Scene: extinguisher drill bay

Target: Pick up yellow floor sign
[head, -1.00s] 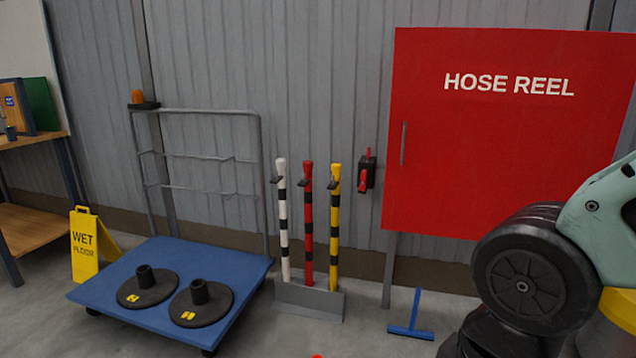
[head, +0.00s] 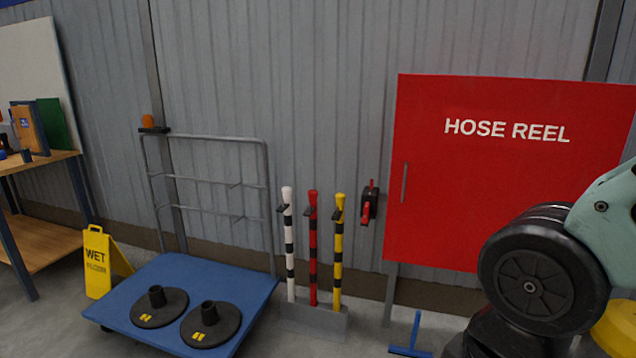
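The yellow floor sign (head: 97,262) stands upright on the floor at the left in the head view. It is an A-frame with "WET" in dark letters and a second line that reads like "FLOOR". A handle slot shows at its top. It stands between the wooden workbench and the blue trolley, close to the trolley's left rear edge. Part of my arm shows at the right edge, far from the sign. My gripper is not in view.
A blue platform trolley (head: 252,287) holds two black round bases (head: 160,316). A wooden bench (head: 50,161) stands at the left. Striped posts (head: 313,262) stand in a grey rack by the wall. A red hose reel cabinet (head: 500,205) and a blue T-shaped tool (head: 413,335) are to the right.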

